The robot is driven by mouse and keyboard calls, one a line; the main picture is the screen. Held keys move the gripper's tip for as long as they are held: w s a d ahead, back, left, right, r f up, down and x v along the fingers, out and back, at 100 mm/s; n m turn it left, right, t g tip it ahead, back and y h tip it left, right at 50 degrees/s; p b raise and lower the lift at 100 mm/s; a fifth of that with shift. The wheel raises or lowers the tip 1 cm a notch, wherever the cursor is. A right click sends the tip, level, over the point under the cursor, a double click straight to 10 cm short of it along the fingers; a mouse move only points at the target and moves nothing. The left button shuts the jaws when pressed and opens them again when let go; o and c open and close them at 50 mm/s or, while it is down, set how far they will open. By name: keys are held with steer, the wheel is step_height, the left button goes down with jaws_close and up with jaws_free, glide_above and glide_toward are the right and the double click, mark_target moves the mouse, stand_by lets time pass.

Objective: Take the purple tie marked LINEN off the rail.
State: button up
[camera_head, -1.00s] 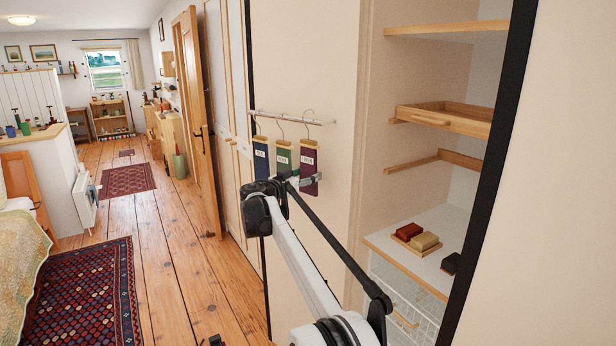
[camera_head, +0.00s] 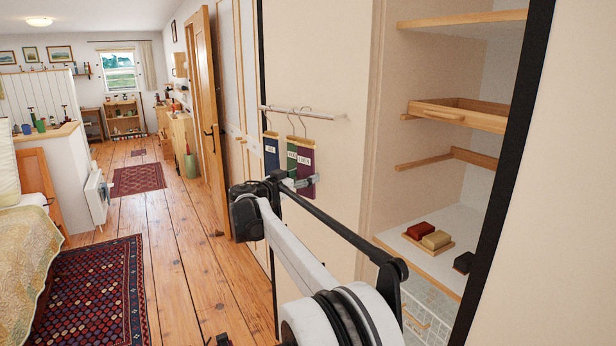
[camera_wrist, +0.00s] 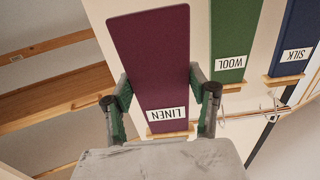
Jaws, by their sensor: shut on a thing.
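The purple tie (camera_head: 305,175) hangs at the right end of the row below the rail (camera_head: 303,114). Its white LINEN label shows in the wrist view, where the tie (camera_wrist: 152,55) runs between the two fingers. My gripper (camera_wrist: 165,98) is shut on the purple tie. In the head view my gripper (camera_head: 302,182) is at the tie's lower part. The purple tie overlaps the green WOOL tie (camera_head: 291,160) in the head view. Wire hooks show at the rail above; whether the purple tie's hook touches the rail is unclear.
The blue SILK tie (camera_head: 271,153) hangs left of the green one; both also show in the wrist view, green (camera_wrist: 232,35) and blue (camera_wrist: 300,35). An open closet stands right, with a wooden tray (camera_head: 455,116) and a lower shelf (camera_head: 462,222) holding small blocks.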

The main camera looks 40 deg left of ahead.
steer(key=s+a+b, duration=0.1)
steer(key=s+b, duration=0.5)
steer(key=s, duration=2.6)
steer(key=shift+s, duration=0.4)
stand_by(1.4)
